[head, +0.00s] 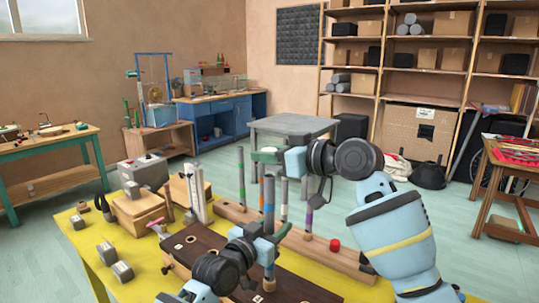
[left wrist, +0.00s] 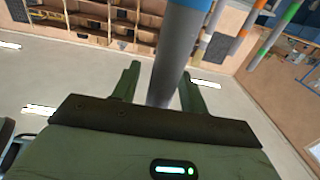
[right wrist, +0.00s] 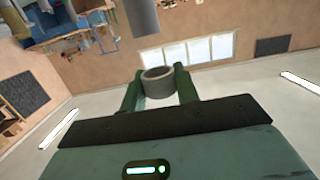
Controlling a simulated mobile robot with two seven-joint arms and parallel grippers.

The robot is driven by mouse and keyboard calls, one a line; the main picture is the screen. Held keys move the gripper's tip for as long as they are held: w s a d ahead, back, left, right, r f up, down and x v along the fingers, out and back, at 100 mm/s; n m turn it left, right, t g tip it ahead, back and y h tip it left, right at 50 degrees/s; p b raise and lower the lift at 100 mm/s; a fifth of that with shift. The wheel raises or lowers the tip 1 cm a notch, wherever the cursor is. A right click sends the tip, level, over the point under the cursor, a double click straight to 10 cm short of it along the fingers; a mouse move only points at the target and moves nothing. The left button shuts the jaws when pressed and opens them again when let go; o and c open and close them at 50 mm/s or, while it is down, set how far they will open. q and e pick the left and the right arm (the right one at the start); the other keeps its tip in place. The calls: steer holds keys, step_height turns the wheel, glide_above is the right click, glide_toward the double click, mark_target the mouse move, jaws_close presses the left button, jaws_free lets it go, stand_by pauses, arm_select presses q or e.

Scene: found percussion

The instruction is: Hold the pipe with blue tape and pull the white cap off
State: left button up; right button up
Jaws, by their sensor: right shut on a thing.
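The pipe with blue tape (head: 268,195) stands upright at the middle of the yellow table. My left gripper (head: 268,238) is around its lower part. In the left wrist view the pipe (left wrist: 172,65) passes between the fingers; whether both touch it is unclear. My right gripper (head: 268,156) is above the pipe's top, shut on the cap. The cap shows in the right wrist view (right wrist: 158,82) as a short grey hollow ring between the fingers. There the pipe end (right wrist: 143,18) is apart from the cap. The arm and fingers mostly hide the cap in the head view.
Other upright pipes stand close by, one with green tape (head: 242,178) and one with purple tape (head: 309,210). A dark board (head: 300,286) and a wooden rail (head: 330,255) lie on the yellow table (head: 75,245). A red knob (head: 335,245) is at the right. Metal blocks sit at the left.

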stand_by(0.3)
arm_select(q)
steer(key=v, duration=1.2)
steer(key=shift+d, duration=0.1)
